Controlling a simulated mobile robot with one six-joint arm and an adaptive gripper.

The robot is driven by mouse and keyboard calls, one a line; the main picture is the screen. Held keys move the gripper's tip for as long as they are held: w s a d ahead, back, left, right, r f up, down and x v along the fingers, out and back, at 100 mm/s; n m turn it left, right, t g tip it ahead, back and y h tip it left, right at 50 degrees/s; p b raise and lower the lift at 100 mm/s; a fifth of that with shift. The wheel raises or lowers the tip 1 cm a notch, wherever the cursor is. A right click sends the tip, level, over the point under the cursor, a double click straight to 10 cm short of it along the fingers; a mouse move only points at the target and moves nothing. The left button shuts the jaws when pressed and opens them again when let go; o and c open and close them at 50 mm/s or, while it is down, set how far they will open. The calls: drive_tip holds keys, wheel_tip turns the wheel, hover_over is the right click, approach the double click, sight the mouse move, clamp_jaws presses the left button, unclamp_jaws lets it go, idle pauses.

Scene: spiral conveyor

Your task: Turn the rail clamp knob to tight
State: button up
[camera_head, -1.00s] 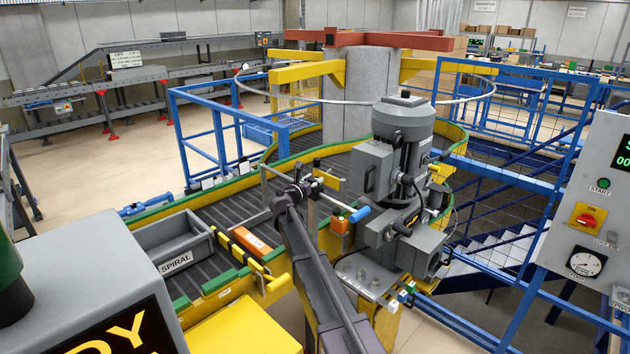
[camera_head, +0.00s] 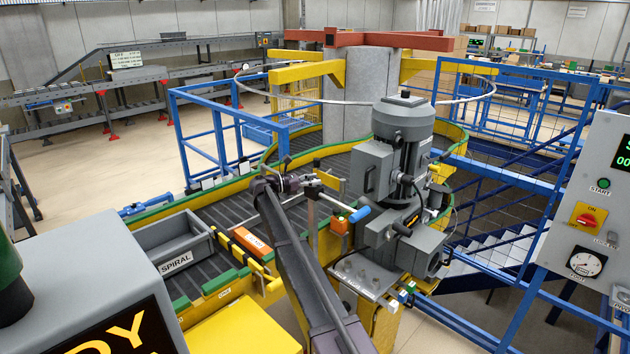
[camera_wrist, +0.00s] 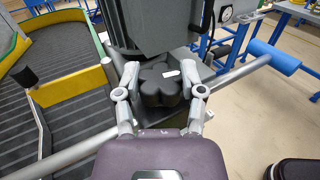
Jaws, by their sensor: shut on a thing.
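The rail clamp knob (camera_wrist: 163,90) is dark and lobed, with a small white mark on its top, seen in the wrist view. My gripper (camera_wrist: 160,93) has one finger on each side of the knob and is shut on it. In the head view my gripper (camera_head: 313,184) is at the grey rail, left of the motor unit; the knob is too small and covered to make out there. The rail (camera_wrist: 232,74) is a grey bar that runs slantwise past the knob and ends in a blue grip (camera_wrist: 274,57), also visible in the head view (camera_head: 359,214).
The grey motor unit (camera_head: 400,165) stands close right of my gripper. An orange box (camera_head: 340,224) sits just below. A control panel (camera_head: 590,215) is at the right.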

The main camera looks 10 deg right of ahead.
drive_tip(key=shift+w+r+m+g, duration=0.1)
drive_tip(key=shift+w+m+g, duration=0.15)
drive_tip(key=shift+g, duration=0.25)
drive_tip(key=o, duration=1.2)
drive_tip(key=shift+c, duration=0.2)
drive_tip(key=shift+s, duration=0.15)
drive_tip(key=shift+a, duration=0.1)
drive_tip(key=s+a, duration=0.1)
drive_tip(key=a, duration=1.1)
drive_tip(key=shift+s+d, duration=0.1)
